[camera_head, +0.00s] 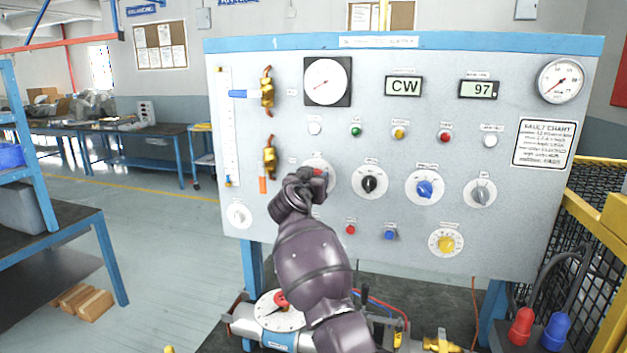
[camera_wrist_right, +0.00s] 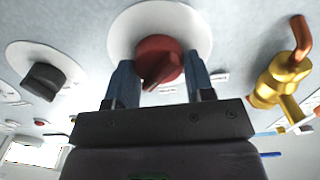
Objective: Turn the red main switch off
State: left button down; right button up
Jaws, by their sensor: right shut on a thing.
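The red main switch (camera_head: 319,172) is a red knob on a round white plate on the grey panel, left of the black knob. My right gripper (camera_head: 310,178) is at it and hides much of the plate. In the right wrist view the red knob (camera_wrist_right: 158,60) sits between the two blue-grey fingers of my right gripper (camera_wrist_right: 160,80), one on each side, shut on it. The exact marking the knob points to is hidden. My left gripper is not in view.
A black knob (camera_head: 370,184) and a blue knob (camera_head: 424,189) are to the right. Brass valves (camera_head: 268,157) are on the left; one also shows close by in the wrist view (camera_wrist_right: 280,80). Displays read CW (camera_head: 404,87) and 97 (camera_head: 479,90). A red-handled dial (camera_head: 279,309) is below.

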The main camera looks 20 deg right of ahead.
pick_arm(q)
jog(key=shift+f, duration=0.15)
pick_arm(e)
jog(key=shift+f+n+b, duration=0.15)
jog(key=shift+n+b, duration=0.65)
jog(key=shift+b, duration=0.2)
jog(key=shift+n, duration=0.3)
jog(key=shift+n+b, duration=0.3)
jog(key=shift+n, duration=0.6)
jog(key=n+p, duration=0.1)
jog(key=n, duration=0.1)
jog(key=shift+n, duration=0.4)
jog(key=n+p, duration=0.1)
jog(key=n, duration=0.1)
jog(key=shift+w+a+n, duration=0.1)
jog(key=shift+n, duration=0.3)
jog(key=n, duration=0.2)
jog(key=shift+n, duration=0.3)
pick_arm(q)
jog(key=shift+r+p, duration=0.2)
jog(key=shift+p, duration=0.1)
pick_arm(e)
jog(key=n, duration=0.5)
jog(key=shift+a+n, duration=0.1)
jog(key=shift+n, duration=0.2)
